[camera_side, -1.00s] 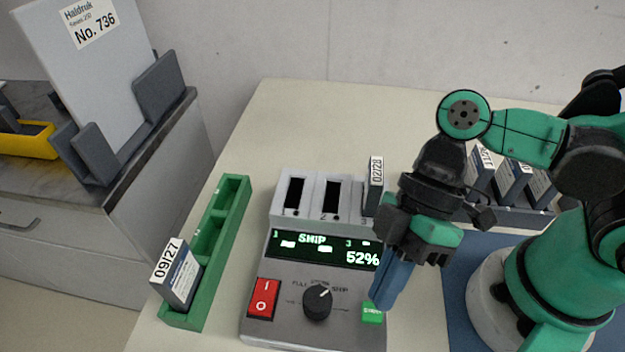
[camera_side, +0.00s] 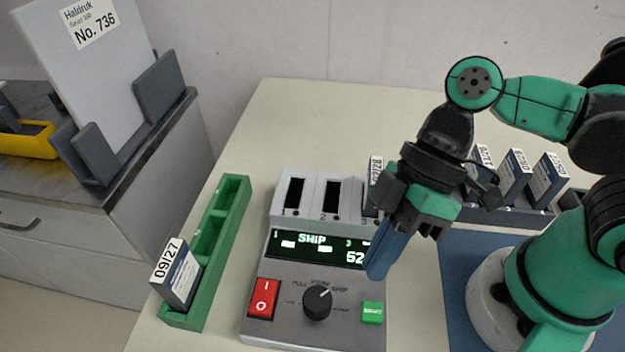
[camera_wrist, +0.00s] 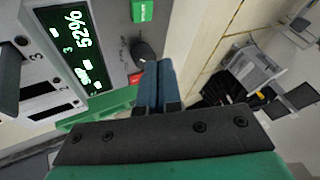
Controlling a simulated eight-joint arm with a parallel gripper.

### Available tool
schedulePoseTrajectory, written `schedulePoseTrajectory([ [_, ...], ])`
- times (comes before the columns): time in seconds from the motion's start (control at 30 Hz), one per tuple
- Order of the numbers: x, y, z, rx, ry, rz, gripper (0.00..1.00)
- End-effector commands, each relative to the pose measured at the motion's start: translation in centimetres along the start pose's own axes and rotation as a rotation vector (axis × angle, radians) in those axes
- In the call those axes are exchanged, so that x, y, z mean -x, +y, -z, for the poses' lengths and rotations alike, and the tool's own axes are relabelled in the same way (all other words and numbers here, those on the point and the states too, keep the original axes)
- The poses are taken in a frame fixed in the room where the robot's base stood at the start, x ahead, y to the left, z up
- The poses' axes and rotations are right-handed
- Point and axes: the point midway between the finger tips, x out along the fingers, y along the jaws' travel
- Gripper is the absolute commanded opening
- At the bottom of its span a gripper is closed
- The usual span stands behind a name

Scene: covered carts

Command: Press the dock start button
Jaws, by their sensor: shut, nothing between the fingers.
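The dock (camera_side: 262,326) is a grey box with slots at the back, a lit display (camera_side: 312,243) reading SHIP, a black knob (camera_side: 317,303) and a red rocker switch (camera_side: 262,298). The green start button (camera_side: 372,313) is at its front right, uncovered. It also shows at the top of the wrist view (camera_wrist: 143,10). My gripper (camera_side: 375,274) is shut and empty, its blue fingers together. In the side view the fingertips appear above and behind the button, apart from it, covering part of the display. The wrist view shows the fingers (camera_wrist: 158,72) too.
A labelled battery (camera_side: 375,185) stands in the dock's right slot; the other two slots are empty. A green tray (camera_side: 232,203) at left holds one battery (camera_side: 177,275). A dark rack (camera_side: 500,210) with several batteries stands behind my arm.

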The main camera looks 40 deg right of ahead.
Motion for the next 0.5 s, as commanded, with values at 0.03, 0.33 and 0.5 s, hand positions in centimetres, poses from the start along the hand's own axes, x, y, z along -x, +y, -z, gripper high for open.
schedulePoseTrajectory([
  [0.03,0.8,1.9,0.4,-0.100,0.034,-0.097,0.00],
  [0.33,10.3,13.7,-0.9,-0.685,0.366,-0.736,0.00],
  [0.5,12.5,15.2,-3.5,-0.763,0.372,-0.866,0.00],
])
